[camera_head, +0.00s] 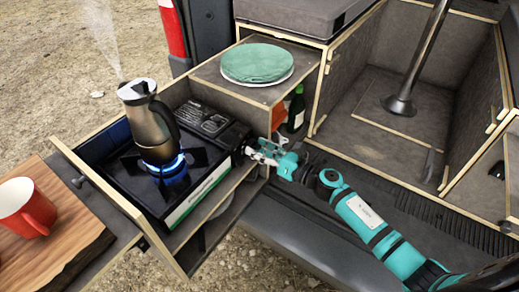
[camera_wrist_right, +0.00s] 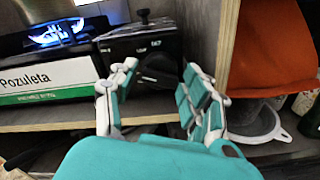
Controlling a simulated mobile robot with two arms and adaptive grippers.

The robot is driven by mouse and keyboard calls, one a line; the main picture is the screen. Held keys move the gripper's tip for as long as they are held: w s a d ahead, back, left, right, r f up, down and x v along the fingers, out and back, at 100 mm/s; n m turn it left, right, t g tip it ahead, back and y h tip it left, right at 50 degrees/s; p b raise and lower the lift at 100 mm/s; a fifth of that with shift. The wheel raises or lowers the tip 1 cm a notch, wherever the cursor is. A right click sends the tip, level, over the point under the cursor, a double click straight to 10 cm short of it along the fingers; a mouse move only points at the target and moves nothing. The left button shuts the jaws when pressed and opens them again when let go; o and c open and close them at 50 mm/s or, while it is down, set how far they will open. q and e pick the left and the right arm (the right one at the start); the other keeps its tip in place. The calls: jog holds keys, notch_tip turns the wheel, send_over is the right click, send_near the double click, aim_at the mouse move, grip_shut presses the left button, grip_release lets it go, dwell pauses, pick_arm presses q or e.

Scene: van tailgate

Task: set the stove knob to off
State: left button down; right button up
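The black camping stove (camera_head: 213,180) sits in the pulled-out drawer with a blue flame (camera_head: 168,165) burning under a steaming metal kettle (camera_head: 150,125). The flame also shows in the right wrist view (camera_wrist_right: 55,34). The dark stove knob (camera_wrist_right: 158,74) is on the black front panel (camera_wrist_right: 125,47); its exact setting is hard to read. My right gripper (camera_head: 256,152) is at the stove's right front end. In the wrist view its fingers (camera_wrist_right: 160,76) are open on either side of the knob; I cannot tell whether they touch it. My left gripper is not in view.
A red mug (camera_head: 28,210) stands on a wooden board (camera_head: 60,240) at left. A teal cloth on a plate (camera_head: 257,64) lies on the shelf above. A green bottle (camera_head: 296,110) and an orange item (camera_wrist_right: 270,50) sit beside the compartment wall right of the gripper.

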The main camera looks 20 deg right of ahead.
jog(key=c, duration=0.8)
jog(key=shift+m, duration=0.4)
jog(key=m+p, duration=0.2)
jog(key=m, duration=0.3)
jog(key=shift+m, duration=0.3)
jog(key=m+p, duration=0.1)
jog(key=m, duration=0.3)
jog(key=shift+m+p, duration=0.6)
jog(key=shift+m, duration=0.8)
